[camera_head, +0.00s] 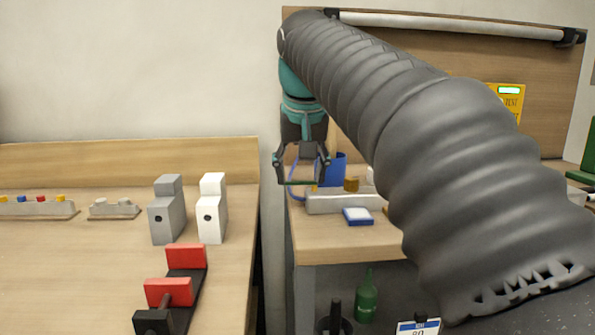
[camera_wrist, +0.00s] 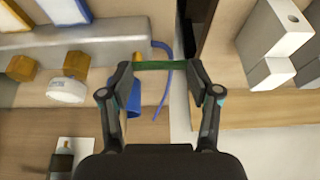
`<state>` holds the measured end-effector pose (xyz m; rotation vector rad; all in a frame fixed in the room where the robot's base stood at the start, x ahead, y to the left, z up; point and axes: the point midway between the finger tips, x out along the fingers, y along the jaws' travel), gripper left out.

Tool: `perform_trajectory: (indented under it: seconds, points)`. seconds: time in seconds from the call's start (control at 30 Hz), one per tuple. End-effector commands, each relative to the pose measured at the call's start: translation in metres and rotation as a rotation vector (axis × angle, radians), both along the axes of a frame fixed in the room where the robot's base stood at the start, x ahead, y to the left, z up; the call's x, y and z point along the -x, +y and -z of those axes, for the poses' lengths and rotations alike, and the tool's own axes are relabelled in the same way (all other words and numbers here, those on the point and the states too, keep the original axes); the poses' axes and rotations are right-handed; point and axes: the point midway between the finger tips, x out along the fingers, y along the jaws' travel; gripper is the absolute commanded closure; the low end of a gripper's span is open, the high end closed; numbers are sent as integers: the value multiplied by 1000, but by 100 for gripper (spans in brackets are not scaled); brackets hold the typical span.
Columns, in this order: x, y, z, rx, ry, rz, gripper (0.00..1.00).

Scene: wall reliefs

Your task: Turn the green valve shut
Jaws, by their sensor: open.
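My gripper (camera_head: 301,179) is open, pointing down in front of the gap between the two benches; it also shows in the wrist view (camera_wrist: 165,70). A thin green bar (camera_wrist: 165,65) spans from one fingertip to the other in both views. I cannot tell whether it belongs to a valve or to the gripper. No plainly recognisable green valve shows. A green object (camera_head: 583,177) is cut off at the right edge of the head view, and I cannot tell what it is. My arm hides much of the right bench.
The left bench (camera_head: 60,270) carries a grey block (camera_head: 167,215), a white block (camera_head: 212,215) and a red-and-black fixture (camera_head: 186,257). The right bench holds a grey rail (camera_head: 340,203), a blue-and-white box (camera_head: 358,217) and a blue cup (camera_wrist: 130,97). A green bottle (camera_head: 366,303) stands below.

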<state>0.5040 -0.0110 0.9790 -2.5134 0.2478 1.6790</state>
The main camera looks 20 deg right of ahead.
Motion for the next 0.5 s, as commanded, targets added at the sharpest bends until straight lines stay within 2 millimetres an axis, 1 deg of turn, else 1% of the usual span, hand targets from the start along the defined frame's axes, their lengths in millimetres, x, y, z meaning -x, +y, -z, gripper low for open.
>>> perform_trajectory:
  seconds: [0.03,0.07,0.1,0.2,0.5]
  points:
    - [0,0,0,0,0,0,59]
    - [0,0,0,0,0,0,67]
    - [0,0,0,0,0,0,77]
    - [0,0,1,0,2,0,100]
    - [-1,0,2,0,4,-1,100]
